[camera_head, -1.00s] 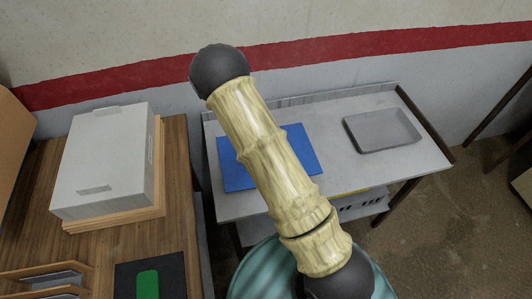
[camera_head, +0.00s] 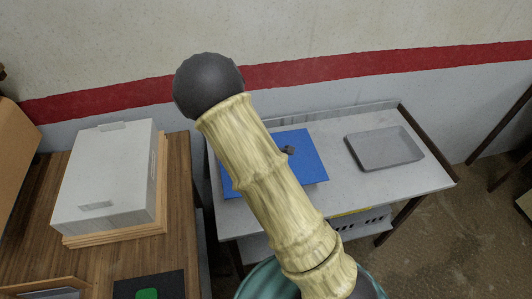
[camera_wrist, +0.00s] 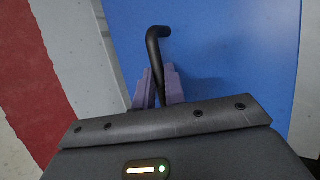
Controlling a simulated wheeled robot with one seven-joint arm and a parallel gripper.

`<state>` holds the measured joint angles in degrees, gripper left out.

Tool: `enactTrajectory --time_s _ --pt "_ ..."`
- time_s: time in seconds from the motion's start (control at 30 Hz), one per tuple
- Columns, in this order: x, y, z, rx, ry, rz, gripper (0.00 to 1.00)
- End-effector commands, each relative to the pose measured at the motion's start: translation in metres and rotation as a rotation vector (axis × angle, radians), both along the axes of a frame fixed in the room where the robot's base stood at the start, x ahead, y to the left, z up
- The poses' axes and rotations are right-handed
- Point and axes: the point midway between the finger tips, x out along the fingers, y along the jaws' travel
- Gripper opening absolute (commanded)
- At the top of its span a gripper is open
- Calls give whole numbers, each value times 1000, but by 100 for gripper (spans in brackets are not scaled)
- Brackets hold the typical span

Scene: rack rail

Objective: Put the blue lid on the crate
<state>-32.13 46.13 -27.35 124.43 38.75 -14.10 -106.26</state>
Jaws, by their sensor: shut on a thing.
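The blue lid (camera_head: 308,160) lies flat on the light grey table, partly hidden by my arm. A dark bent handle (camera_wrist: 160,45) rises above its blue surface (camera_wrist: 235,50) in the wrist view. My gripper (camera_wrist: 160,78) has its purple fingers shut on this handle, above the blue surface. In the head view my arm hides the gripper. A pale grey box (camera_head: 105,180) with handle slots sits on a wooden base at left; it looks like the crate, but I cannot be sure.
A shallow grey tray (camera_head: 385,149) lies on the table (camera_head: 425,183), right of the lid. A slotted grey object (camera_head: 365,221) is on the shelf below. A dark mat (camera_head: 175,286) with a green item (camera_head: 147,294) lies on the wooden table (camera_head: 178,220). A red-striped wall stands behind.

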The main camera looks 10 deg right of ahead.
Motion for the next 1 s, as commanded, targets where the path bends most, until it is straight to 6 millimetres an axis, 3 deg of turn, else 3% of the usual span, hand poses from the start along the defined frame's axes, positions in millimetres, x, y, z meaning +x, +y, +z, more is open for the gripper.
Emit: enactTrajectory --time_s 0.27,0.9,1.0 --pt "0 -16 22 3 5 -58 0" --pt "-14 -129 145 -6 13 -501 0" --pt "-17 -141 158 -11 8 -552 0"
